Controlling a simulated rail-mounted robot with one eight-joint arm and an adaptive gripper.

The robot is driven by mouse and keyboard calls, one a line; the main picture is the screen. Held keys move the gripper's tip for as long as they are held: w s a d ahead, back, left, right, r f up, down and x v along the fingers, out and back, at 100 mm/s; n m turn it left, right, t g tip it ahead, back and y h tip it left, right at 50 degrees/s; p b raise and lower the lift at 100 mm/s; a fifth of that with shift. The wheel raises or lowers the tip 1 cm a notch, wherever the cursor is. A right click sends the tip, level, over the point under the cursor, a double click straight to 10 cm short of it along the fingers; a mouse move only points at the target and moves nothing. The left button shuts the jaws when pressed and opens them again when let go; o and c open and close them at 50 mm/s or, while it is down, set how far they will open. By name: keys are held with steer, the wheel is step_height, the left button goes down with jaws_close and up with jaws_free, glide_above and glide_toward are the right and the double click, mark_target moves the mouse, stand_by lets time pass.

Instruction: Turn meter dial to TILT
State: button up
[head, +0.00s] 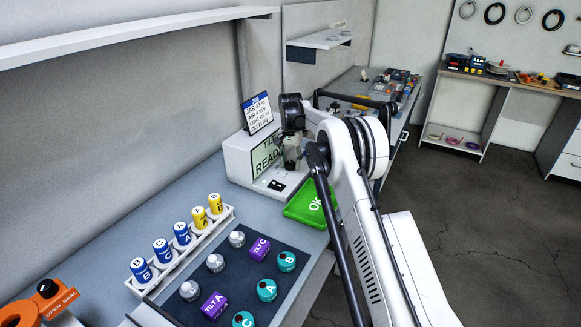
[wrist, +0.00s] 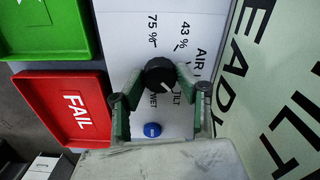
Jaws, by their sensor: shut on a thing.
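The meter (head: 238,158) is a white box on the bench in the head view, with a pale screen (head: 268,153) showing partly covered "TILT" and "READY" text. In the wrist view its black round dial (wrist: 159,72) has a white pointer line slanting to the lower right, towards the "TILT" label (wrist: 177,97). The "AIR" and "WET" labels are partly hidden by my fingers. My gripper (wrist: 160,82) is shut on the dial, one finger on each side. In the head view my gripper (head: 290,155) is in front of the meter, and the dial is hidden.
A blue button (wrist: 152,129) is below the dial. A green OK tray (head: 312,207) and a red FAIL tray (wrist: 64,105) are beside the meter. A sign (head: 257,113) stands behind. A dark mat (head: 225,275) with several knobs and a vial rack (head: 190,245) are nearer.

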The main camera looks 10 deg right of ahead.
mark_target(290, 163)
steer(key=shift+m+b, duration=0.6)
steer(key=shift+m, duration=0.5)
steer(key=o, duration=1.1)
steer(key=shift+r, duration=0.15)
step_height(290, 163, up, 12)
steer(key=shift+f, duration=0.1)
